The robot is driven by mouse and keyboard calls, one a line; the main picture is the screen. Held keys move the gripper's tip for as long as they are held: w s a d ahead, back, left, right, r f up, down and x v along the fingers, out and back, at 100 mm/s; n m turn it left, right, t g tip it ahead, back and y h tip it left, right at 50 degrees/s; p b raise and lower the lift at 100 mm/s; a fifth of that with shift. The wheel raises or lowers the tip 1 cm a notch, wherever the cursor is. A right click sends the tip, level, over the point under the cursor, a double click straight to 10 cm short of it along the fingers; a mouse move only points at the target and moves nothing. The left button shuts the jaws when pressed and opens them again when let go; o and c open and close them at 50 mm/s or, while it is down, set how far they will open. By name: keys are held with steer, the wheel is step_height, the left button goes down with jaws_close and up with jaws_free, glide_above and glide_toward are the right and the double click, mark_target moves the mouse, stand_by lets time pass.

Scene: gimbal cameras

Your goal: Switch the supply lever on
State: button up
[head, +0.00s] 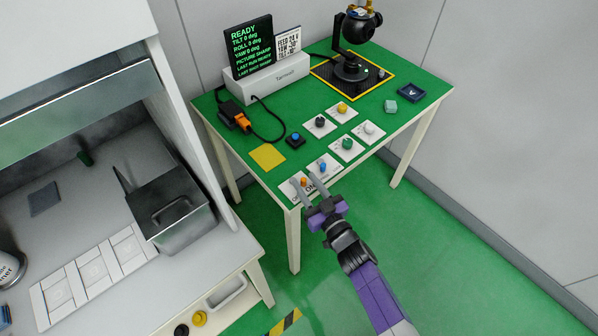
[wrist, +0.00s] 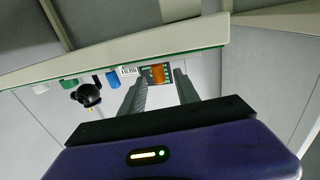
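The supply lever appears to be the small orange-tipped lever (head: 304,181) on a white plate at the green table's front corner. The plate carries lettering that seems to read OFF and ON. My gripper (head: 307,180) reaches the plate from the front with its two fingers apart. In the wrist view, the orange lever (wrist: 158,75) shows between the open fingers (wrist: 158,78), with a gap on each side. I cannot tell which way the lever is set. A blue lever or knob (head: 323,167) is on the plate beside it, and it also shows in the wrist view (wrist: 113,80).
Green (head: 347,143), white (head: 369,128), black (head: 320,121) and yellow (head: 342,108) knobs sit on plates behind. A dark box with a blue button (head: 295,139) and a yellow square (head: 268,157) lie left. The screen (head: 250,47) reads READY. A gimbal camera (head: 355,50) stands at the back.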

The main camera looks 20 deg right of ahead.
mark_target(302, 178)
steer(key=shift+w+a, duration=0.15)
steer(key=shift+w, duration=1.1)
steer(key=shift+w+a, duration=0.15)
steer(key=shift+w, duration=1.1)
jaws_close()
